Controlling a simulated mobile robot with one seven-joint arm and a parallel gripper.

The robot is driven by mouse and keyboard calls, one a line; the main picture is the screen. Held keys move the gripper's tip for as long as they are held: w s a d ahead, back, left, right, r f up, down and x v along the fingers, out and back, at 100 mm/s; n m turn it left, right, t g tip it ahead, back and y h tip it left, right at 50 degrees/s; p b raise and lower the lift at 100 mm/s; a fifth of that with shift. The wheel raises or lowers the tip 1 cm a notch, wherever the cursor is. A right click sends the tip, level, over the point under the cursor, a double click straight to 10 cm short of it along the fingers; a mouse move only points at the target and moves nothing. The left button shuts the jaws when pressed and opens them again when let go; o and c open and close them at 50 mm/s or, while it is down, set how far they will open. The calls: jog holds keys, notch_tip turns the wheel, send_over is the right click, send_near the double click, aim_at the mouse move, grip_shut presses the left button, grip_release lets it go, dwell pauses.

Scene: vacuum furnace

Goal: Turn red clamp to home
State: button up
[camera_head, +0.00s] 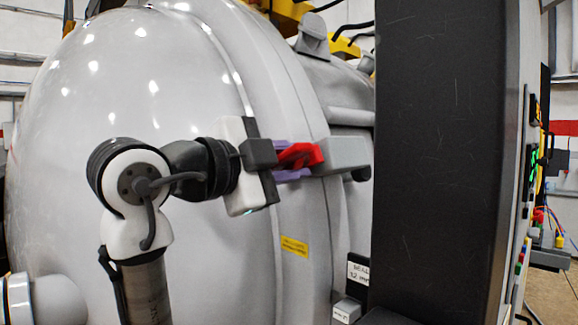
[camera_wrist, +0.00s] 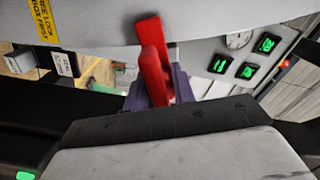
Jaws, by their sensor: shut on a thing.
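The red clamp (camera_head: 304,154) juts from the seam of the large pale furnace vessel (camera_head: 120,80), beside a grey block (camera_head: 345,152). My gripper (camera_head: 294,160) has purple fingers and reaches the clamp from the left. One finger shows above the red part and one below it, and they are shut on it. In the wrist view the red clamp (camera_wrist: 152,72) stands between the purple fingers (camera_wrist: 158,95) of my gripper. The clamp's far end meets the pale curved surface there. The fingers hide part of its grip.
A tall dark panel (camera_head: 435,150) stands just right of the clamp and blocks the view behind it. A yellow label (camera_head: 294,246) is on the vessel below the clamp. Green-lit displays (camera_wrist: 246,70) and a round gauge (camera_wrist: 239,40) show in the wrist view.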

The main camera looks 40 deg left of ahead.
jog(key=shift+m, duration=0.9)
jog(key=o, duration=0.7)
jog(key=shift+s, duration=0.1)
jog(key=s+a+b, duration=0.1)
jog(key=s+b, duration=0.3)
jog(key=s, duration=0.9)
jog(key=shift+s, duration=0.3)
